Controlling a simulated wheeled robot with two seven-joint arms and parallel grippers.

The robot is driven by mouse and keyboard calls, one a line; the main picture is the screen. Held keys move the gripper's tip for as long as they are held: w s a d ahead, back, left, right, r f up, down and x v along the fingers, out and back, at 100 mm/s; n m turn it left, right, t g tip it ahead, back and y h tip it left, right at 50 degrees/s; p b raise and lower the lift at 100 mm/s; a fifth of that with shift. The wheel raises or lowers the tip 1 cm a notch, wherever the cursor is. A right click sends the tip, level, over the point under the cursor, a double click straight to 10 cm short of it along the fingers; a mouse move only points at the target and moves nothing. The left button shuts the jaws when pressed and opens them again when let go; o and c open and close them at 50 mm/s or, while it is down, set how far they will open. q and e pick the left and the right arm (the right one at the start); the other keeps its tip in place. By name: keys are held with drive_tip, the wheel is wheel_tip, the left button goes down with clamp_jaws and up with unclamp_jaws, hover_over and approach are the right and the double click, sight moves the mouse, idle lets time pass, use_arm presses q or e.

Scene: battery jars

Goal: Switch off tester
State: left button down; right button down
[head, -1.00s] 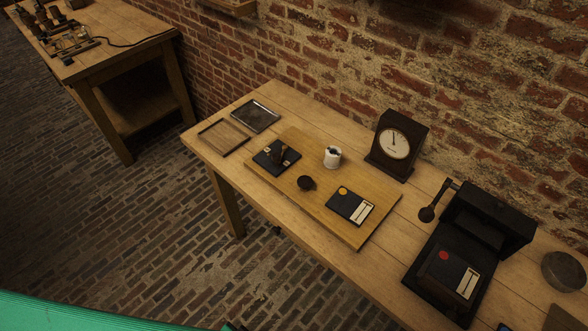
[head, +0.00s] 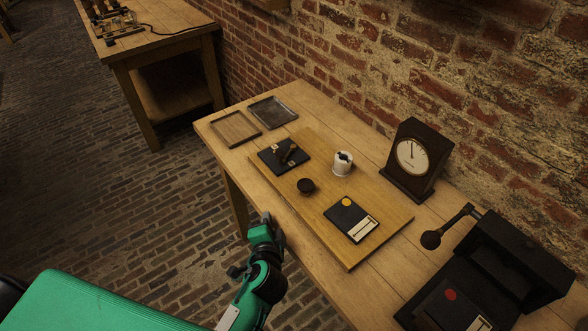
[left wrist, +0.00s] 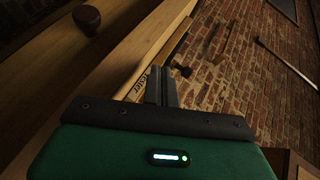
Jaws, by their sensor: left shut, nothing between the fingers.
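A light wooden board (head: 290,200) lies on the table. It carries a black-based switch (head: 284,155) with a dark lever, a small dark round knob (head: 306,186), a white jar (head: 343,163) and a black plate (head: 351,219) with a yellow dot. I cannot tell the lever's position. In the left wrist view, lettering that seems to read "TESTER" (left wrist: 133,84) shows on a wooden edge close to the fingers. My left gripper (head: 265,222) is shut and empty at the table's front edge, short of the switch; its fingers also show in the left wrist view (left wrist: 160,85). My right gripper is out of view.
A dial gauge in a dark case (head: 412,156) stands behind the board. A black crank machine (head: 490,262) stands at the right. Two shallow trays (head: 236,129) (head: 273,111) lie at the left end. A brick wall is behind; another bench (head: 150,42) stands far left.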

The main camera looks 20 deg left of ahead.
use_arm(q)
drive_tip(key=w+d+r+m+t, duration=0.1)
drive_tip(key=d, duration=0.1)
drive_tip(key=w+d+r+m+t, duration=0.1)
drive_tip(key=d+r+m, duration=0.1)
drive_tip(key=w+d+r+m+t+h, duration=0.1)
drive_tip(key=w+d+r, duration=0.1)
drive_tip(key=shift+r+m, duration=0.2)
drive_tip(key=shift+m, duration=0.2)
drive_tip(key=shift+a, duration=0.15)
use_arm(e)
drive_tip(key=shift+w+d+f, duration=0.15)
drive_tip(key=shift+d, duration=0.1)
